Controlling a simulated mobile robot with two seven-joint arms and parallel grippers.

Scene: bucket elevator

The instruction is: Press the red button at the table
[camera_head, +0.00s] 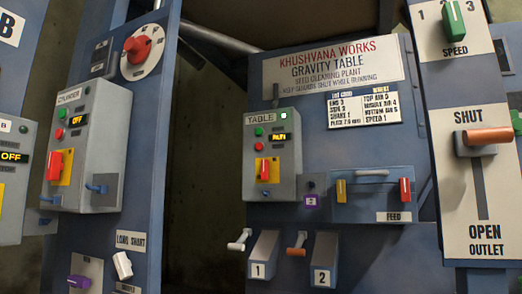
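The grey control box labelled TABLE (286,180) is mounted on the blue panel near the middle of the view. Its small round red button (259,146) sits on the left of the box face, just below a green button (259,131). A small display (279,137) to their right seems to read RUN, and a lamp (283,115) above it looks lit. Below is a red switch handle (264,171) on a yellow plate. Neither of my grippers is in view, and nothing covers the red button.
A similar box labelled CYLINDER (98,135) at the left has its own red button (59,133) and an OFF display. Levers 1 (240,239) and 2 (297,243) stick out below the TABLE box. The outlet handle (488,136) protrudes at the right.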

